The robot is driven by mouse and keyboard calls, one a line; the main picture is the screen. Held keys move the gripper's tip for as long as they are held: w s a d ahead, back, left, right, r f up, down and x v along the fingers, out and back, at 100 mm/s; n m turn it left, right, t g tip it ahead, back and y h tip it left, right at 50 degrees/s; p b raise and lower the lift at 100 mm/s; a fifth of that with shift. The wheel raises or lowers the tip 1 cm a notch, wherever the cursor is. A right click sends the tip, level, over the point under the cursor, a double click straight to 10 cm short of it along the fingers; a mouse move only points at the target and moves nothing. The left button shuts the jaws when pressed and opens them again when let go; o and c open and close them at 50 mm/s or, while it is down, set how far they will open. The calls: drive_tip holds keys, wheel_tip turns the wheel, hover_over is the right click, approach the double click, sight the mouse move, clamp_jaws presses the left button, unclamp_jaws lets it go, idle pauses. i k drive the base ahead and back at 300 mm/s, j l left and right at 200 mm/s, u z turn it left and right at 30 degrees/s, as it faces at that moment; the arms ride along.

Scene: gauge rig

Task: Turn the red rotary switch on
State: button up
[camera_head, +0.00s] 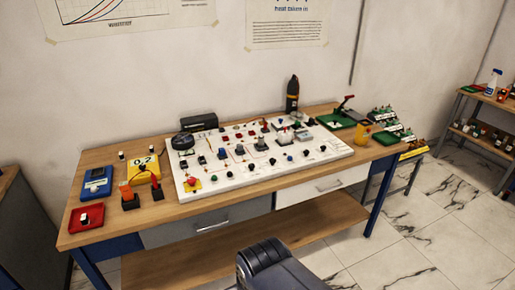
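A red box (86,217) with a pale knob on its top sits at the front left corner of the wooden bench; it looks like the red rotary switch. The knob is too small to tell which way it points. A dark rounded part of my own body shows at the bottom middle, in front of the bench and apart from the box. My gripper's fingers do not show.
On the bench (165,216), a blue meter (97,183), a yellow meter (145,180) and an orange block (127,194) stand behind and right of the red box. A white panel (235,182) crowded with small parts fills the middle. The floor (410,235) at right is clear.

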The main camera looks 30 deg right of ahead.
sight(192, 181)
drive_tip(key=i+z, duration=0.1)
drive_tip(key=i, duration=0.55)
drive_tip(key=i+j+z, duration=0.1)
drive_tip(key=i, duration=0.55)
